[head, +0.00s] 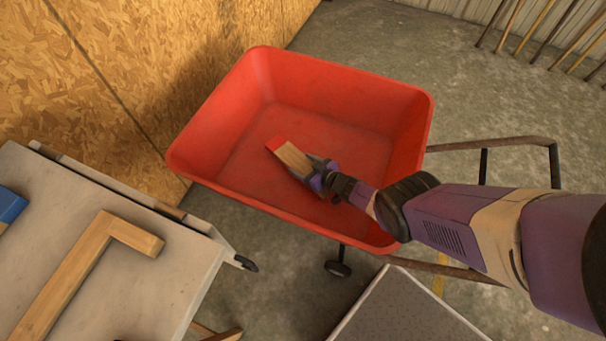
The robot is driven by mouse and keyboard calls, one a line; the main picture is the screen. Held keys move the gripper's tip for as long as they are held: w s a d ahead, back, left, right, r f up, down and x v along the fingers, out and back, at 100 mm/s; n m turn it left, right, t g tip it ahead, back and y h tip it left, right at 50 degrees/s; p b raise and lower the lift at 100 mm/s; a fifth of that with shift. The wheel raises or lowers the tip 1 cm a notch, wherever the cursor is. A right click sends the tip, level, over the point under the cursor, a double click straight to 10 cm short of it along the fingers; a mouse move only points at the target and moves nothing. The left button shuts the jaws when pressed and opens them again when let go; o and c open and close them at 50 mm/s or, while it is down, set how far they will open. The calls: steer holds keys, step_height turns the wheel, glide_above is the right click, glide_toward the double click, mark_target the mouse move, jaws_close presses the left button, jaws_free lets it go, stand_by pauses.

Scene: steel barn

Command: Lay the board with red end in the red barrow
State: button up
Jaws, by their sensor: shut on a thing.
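The red barrow (218,165) stands in the middle of the head view, its tray open upward and otherwise empty. My gripper (315,176) is over the inside of the tray and is shut on the board with red end (291,157). The board's red tip points to the upper left, and its other end is hidden by my gripper and arm. I cannot tell whether the board touches the tray floor.
A pale table (150,280) at the lower left carries an L-shaped wooden piece (88,262) and a blue-ended piece (10,205). A grey-topped surface (405,312) is at the bottom. A chipboard wall (150,70) stands behind the barrow. Several poles (540,30) lean at the upper right.

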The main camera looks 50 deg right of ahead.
mark_target(304, 171)
steer(key=shift+f+b, duration=2.05)
steer(key=shift+f, duration=0.05)
steer(key=shift+f, duration=0.15)
steer(key=o, duration=1.6)
steer(key=shift+s+r+p, duration=0.35)
steer(key=shift+r+p, duration=0.05)
steer(key=shift+p, duration=0.05)
steer(key=p+v, duration=0.4)
steer(key=v, duration=0.1)
steer(key=shift+s+r, duration=0.15)
steer(key=shift+s, duration=0.05)
steer(key=shift+s+r+p, duration=0.1)
steer(key=shift+s+p, duration=0.45)
steer(key=shift+s, duration=0.1)
